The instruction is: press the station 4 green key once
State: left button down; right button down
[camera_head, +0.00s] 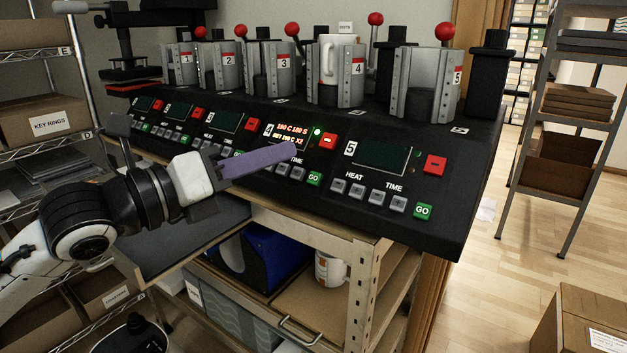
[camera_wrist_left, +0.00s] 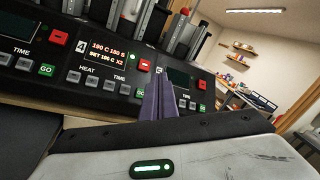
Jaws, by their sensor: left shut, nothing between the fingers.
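The station 4 green GO key (camera_head: 314,179) is on the sloped black panel, below and right of the lit station 4 display (camera_head: 291,131). The key also shows in the left wrist view (camera_wrist_left: 139,93), just left of the purple fingers. My left gripper (camera_head: 293,149) is shut and empty. Its fingertips are in front of the station 4 area, up and left of the GO key in the head view, hiding part of the HEAT and TIME keys. Whether they touch the panel I cannot tell. My right gripper is out of view.
A white mug (camera_head: 327,60) sits in the station 4 press. A green lamp (camera_head: 317,131) and red key (camera_head: 328,141) glow beside the display. Station 5's GO key (camera_head: 422,211) is to the right. A shelf cart (camera_head: 362,290) stands below the panel.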

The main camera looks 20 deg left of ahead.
aim_at(315, 178)
pick_arm(q)
jog(key=shift+w+d+f+b, duration=0.2)
jog(key=shift+w+d+f, duration=0.1)
jog(key=shift+w+f, duration=0.5)
jog(key=shift+w+d+f+b, duration=0.25)
jog(key=shift+w+d+f, duration=0.05)
jog(key=shift+w+f, duration=0.45)
jog(key=shift+w+d+f+b, duration=0.2)
jog(key=shift+w+d+f, duration=0.1)
jog(key=shift+w+f, duration=0.5)
jog(key=shift+w+f, duration=0.1)
jog(key=shift+w+f, duration=0.15)
jog(key=shift+f, duration=0.05)
dwell(0.4)
jog(key=shift+w+d+f, duration=0.2)
jog(key=shift+w+f, duration=0.1)
jog(key=shift+w, duration=0.05)
dwell(0.9)
jog(key=shift+s+a+r+p, duration=0.15)
jog(key=shift+s+r+p, duration=0.25)
jog(key=shift+p, duration=0.2)
jog(key=shift+s+r, duration=0.2)
jog(key=shift+s, duration=0.05)
